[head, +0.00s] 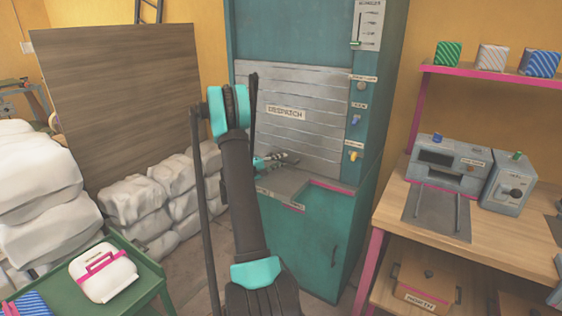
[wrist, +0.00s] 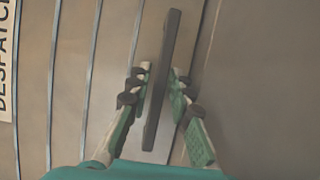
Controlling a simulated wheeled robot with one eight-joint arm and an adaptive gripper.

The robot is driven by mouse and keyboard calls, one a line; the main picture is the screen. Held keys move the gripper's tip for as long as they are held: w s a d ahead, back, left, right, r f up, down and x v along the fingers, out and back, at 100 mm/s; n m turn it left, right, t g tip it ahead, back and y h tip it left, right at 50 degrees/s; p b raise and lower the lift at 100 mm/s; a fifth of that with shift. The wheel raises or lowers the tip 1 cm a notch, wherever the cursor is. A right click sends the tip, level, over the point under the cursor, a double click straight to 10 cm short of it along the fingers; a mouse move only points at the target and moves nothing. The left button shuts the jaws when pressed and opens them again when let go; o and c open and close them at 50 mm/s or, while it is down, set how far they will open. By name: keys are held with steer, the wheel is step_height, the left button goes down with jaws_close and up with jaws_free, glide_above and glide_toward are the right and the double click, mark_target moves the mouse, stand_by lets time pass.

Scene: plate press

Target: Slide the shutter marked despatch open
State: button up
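The grey slatted shutter (head: 310,88) with the DESPATCH label (head: 286,113) is down across the opening of the teal cabinet in the head view. The label also shows at the left edge of the wrist view (wrist: 5,65). A dark bar handle (wrist: 163,85) runs along the shutter's lower edge. My gripper (head: 292,157) is at that lower edge, partly hidden behind my arm. In the wrist view its fingers (wrist: 162,75) stand one on each side of the bar, with a small gap on the left. I cannot tell whether the right finger touches it.
A grey ledge (head: 285,183) lies below the shutter. Small controls, including a yellow knob (head: 352,156), line the cabinet's right post. A wooden bench (head: 420,255) stands to the right; white sacks (head: 132,200) and a green cart (head: 150,285) are to the left.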

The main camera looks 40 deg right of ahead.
mark_target(289, 68)
jaws_close()
step_height(289, 68, up, 39)
steer(key=shift+f, duration=0.1)
stand_by(0.3)
steer(key=shift+o, duration=2)
jaws_free()
steer(key=a, duration=1.2)
